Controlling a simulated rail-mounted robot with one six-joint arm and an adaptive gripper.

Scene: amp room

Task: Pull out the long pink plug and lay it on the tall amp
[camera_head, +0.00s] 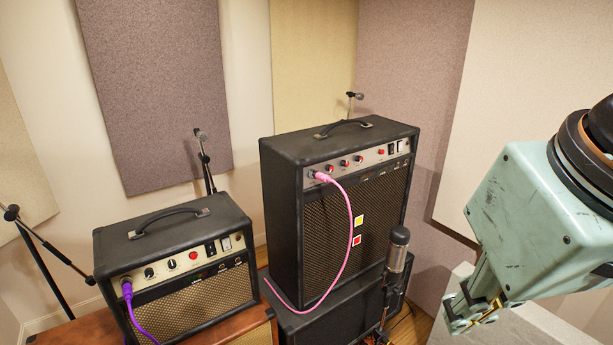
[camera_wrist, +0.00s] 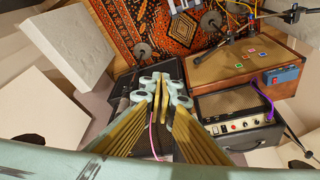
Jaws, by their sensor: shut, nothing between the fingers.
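The long pink plug (camera_head: 323,177) sits in a jack at the left end of the tall amp's front panel, with its pink cable hanging down the grille. The tall amp (camera_head: 335,139) is black with a handle on its bare-looking top, and stands at centre in the head view. My gripper (camera_head: 474,311) is at the lower right in the head view, apart from the amp and plug. In the wrist view my gripper (camera_wrist: 162,82) shows with its fingertips together and nothing held. There the pink cable (camera_wrist: 152,132) passes behind the fingers, and the plug is hidden.
A smaller amp (camera_head: 167,226) with a purple plug (camera_head: 127,290) stands to the left on a brown cabinet. A microphone (camera_head: 398,247) stands in front of the tall amp's right side. Thin microphone stands rise behind both amps. A patterned rug (camera_wrist: 165,30) shows in the wrist view.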

